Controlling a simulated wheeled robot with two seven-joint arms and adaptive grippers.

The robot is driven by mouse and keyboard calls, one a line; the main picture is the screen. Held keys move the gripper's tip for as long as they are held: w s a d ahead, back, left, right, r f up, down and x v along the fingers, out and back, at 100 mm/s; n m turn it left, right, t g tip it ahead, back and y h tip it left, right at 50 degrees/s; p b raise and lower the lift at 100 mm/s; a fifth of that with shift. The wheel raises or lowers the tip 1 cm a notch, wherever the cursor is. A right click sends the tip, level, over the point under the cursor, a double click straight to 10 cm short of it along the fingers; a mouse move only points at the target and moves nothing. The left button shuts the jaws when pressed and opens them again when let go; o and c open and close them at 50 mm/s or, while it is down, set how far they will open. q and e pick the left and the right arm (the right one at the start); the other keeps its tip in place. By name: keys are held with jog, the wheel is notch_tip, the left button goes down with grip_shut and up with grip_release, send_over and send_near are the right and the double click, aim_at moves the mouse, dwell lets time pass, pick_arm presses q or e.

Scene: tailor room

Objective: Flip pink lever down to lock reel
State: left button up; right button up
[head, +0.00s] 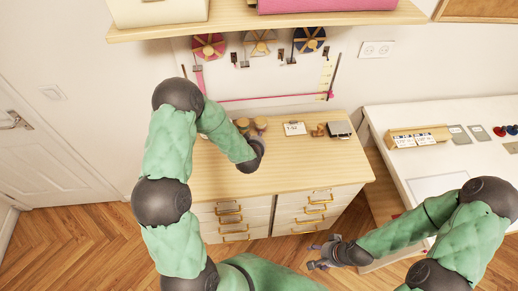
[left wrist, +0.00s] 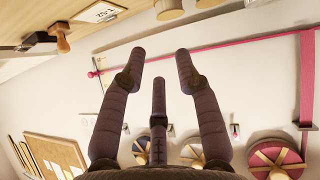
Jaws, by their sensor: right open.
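The pink reel (head: 209,45) hangs on the back wall under the shelf, left of a beige and a dark blue reel. It also shows at the lower right of the left wrist view (left wrist: 275,158). A small lever-like fitting (head: 234,60) sits beside it, with a reddish part in the left wrist view (left wrist: 235,130); its position is too small to tell. My left arm reaches over the cabinet; its fingers (left wrist: 160,75) are spread and empty, apart from the reel. My right gripper (head: 325,255) is open and empty, low in front of the cabinet.
Pink ribbon (left wrist: 307,80) runs from the pink reel, then across the wall. The wooden cabinet top (head: 300,170) holds spools (head: 260,123), a card (head: 294,128) and small tools along its back. The shelf (head: 235,22) overhangs the reels. A white desk (head: 400,172) stands right.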

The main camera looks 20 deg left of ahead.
pick_arm(q)
jog(key=shift+s+d+f+g+h, duration=0.25)
jog(key=shift+s+d+f, duration=0.25)
jog(key=shift+f, duration=0.25)
jog(key=shift+s+d+f+g+h, duration=0.15)
jog(key=shift+s+d+f+g, duration=0.15)
jog(key=shift+s+f, duration=0.35)
jog(key=shift+w, duration=0.1)
